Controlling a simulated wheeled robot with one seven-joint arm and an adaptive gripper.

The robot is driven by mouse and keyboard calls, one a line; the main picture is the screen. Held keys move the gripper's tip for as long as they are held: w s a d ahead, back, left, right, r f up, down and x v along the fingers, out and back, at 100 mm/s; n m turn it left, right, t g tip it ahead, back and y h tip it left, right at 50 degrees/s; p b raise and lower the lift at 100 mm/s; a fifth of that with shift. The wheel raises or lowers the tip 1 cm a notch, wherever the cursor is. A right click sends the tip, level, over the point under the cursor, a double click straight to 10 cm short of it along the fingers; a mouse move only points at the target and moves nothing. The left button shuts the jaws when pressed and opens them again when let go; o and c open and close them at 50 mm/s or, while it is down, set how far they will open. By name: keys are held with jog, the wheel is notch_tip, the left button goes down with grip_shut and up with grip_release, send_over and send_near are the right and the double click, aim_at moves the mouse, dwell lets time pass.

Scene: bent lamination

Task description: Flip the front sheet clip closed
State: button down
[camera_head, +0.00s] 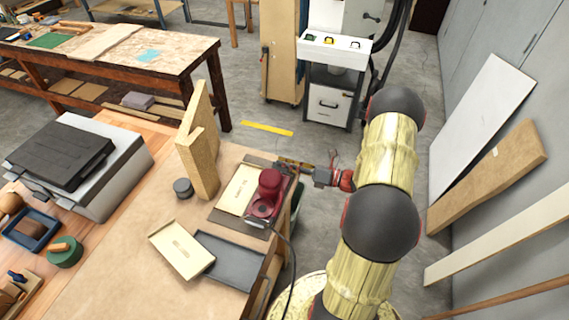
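A dark red power sander (269,184) stands on a dark board at the right end of the workbench, with a cable running down from it. Its front sheet clip is too small to make out, so I cannot tell whether it is open or closed. My gripper (308,165) is just right of the sander, near the bench's right edge, at the end of my wood-patterned arm with black joints. Its fingers are small and partly merge with the sander's surroundings. I cannot tell whether they touch the sander or how far apart they are.
A pale labelled sheet (239,188) lies left of the sander. A pale wooden tray (181,250) and a dark grey tray (231,258) lie in front. An upright wooden angle piece (200,150) and a small grey round container (183,188) stand further left. Boards lean on the right wall.

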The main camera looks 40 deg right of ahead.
jog(key=n, duration=0.3)
jog(key=a+n, duration=0.1)
jog(key=n, duration=0.1)
jog(key=shift+s+r+n+p, duration=0.3)
jog(key=shift+r, duration=0.05)
jog(key=n, duration=0.3)
jog(key=a+n, duration=0.1)
jog(key=n, duration=0.1)
jog(key=shift+s+r+b, duration=0.1)
jog(key=shift+s+b, duration=0.25)
jog(key=shift+b, duration=0.05)
jog(key=shift+n, duration=0.3)
jog(key=shift+a, duration=0.1)
jog(key=c, duration=2.2)
grip_release()
jog(key=shift+s, duration=0.1)
jog(key=v, duration=0.8)
